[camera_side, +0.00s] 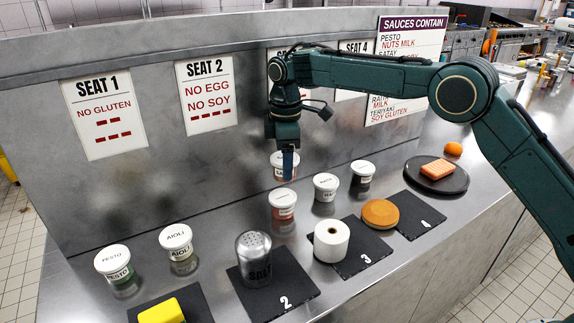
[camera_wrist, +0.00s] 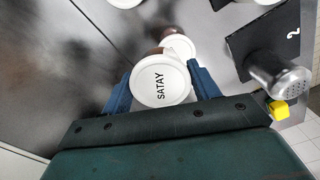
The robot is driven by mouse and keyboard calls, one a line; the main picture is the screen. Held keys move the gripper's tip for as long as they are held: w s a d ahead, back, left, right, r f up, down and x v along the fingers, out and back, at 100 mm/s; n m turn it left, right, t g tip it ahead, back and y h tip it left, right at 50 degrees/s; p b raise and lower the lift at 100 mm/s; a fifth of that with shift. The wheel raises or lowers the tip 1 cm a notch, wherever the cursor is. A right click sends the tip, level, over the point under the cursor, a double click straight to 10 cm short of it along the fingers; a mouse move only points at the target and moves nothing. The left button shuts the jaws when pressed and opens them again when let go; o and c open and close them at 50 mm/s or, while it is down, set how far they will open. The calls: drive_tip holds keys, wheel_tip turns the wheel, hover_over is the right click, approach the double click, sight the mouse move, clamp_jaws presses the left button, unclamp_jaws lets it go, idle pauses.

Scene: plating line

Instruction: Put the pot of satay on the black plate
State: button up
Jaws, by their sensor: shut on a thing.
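The pot of satay (camera_wrist: 160,86) has a white lid marked SATAY and sits between the two blue fingers of my gripper (camera_wrist: 160,88) in the wrist view. In the side view my gripper (camera_side: 287,165) points down and is shut on this pot (camera_side: 278,160), which appears raised above the counter. A finger hides part of it. The round black plate (camera_side: 456,186) lies at the right back of the counter, well to the right of my gripper. A square orange-brown waffle-like piece (camera_side: 438,168) lies on it.
A lidded pot (camera_side: 283,205) stands below the held one; two more (camera_side: 325,187) (camera_side: 363,171) stand to its right. Pesto (camera_side: 115,263) and aioli (camera_side: 177,243) pots stand left. Square black slates hold a shaker (camera_side: 254,258), a white roll (camera_side: 330,241) and a yellow block (camera_side: 162,312).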

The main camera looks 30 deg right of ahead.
drive_tip(key=s+d+m, duration=0.1)
drive_tip(key=d, duration=0.2)
drive_tip(key=s+d+f+m, duration=0.1)
drive_tip(key=d+m, duration=0.1)
drive_tip(key=d, duration=0.2)
drive_tip(key=s+d+m, duration=0.1)
drive_tip(key=d+m, duration=0.1)
drive_tip(key=d, duration=0.2)
drive_tip(key=shift+s+d+f, duration=0.15)
drive_tip(key=shift+s+d, duration=0.05)
drive_tip(key=shift+d, duration=0.05)
drive_tip(key=s+d+m, duration=0.7)
drive_tip(key=s+d, duration=0.1)
drive_tip(key=d, duration=0.5)
wheel_tip(320, 180, up, 16)
hover_over(440, 166)
wheel_tip(440, 166, down, 16)
drive_tip(key=shift+r, duration=0.2)
drive_tip(key=shift+f, duration=2.1)
